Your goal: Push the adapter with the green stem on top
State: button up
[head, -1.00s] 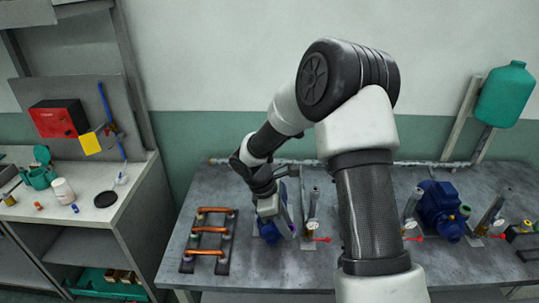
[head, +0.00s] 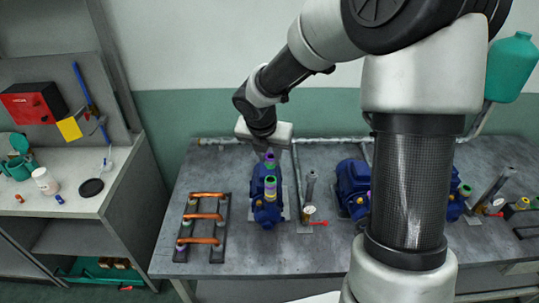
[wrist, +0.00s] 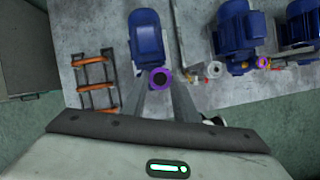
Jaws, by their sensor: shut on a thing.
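My gripper (head: 268,156) is above the back end of the left blue pump (head: 267,212). In the wrist view, its two fingers (wrist: 160,84) close in around a purple ring-shaped adapter (wrist: 160,76) with a dark centre, and it looks gripped between the tips. In the head view a small purple piece shows at the fingertips. The left pump also shows in the wrist view (wrist: 146,36).
A rack of copper pipes (head: 203,227) lies left of the pump. A grey pipe post (head: 310,190) and a red-handled valve (head: 318,222) stand right of it. Another blue pump (head: 352,185) is further right. A side bench (head: 100,205) stands left.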

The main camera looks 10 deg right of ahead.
aim_at(269, 166)
notch_tip(269, 166, down, 4)
jog(key=b, duration=0.3)
jog(key=shift+f+b, duration=0.1)
jog(key=shift+b, duration=0.25)
jog(key=shift+f, duration=0.4)
jog(key=shift+f, duration=0.65)
dwell(1.4)
jog(key=o, duration=1.1)
jog(key=shift+o, duration=0.2)
jog(key=shift+r, duration=0.15)
jog(key=p+v, duration=0.5)
jog(key=shift+s+a+r, duration=0.1)
jog(key=shift+s+r, duration=0.05)
jog(key=shift+r, duration=0.2)
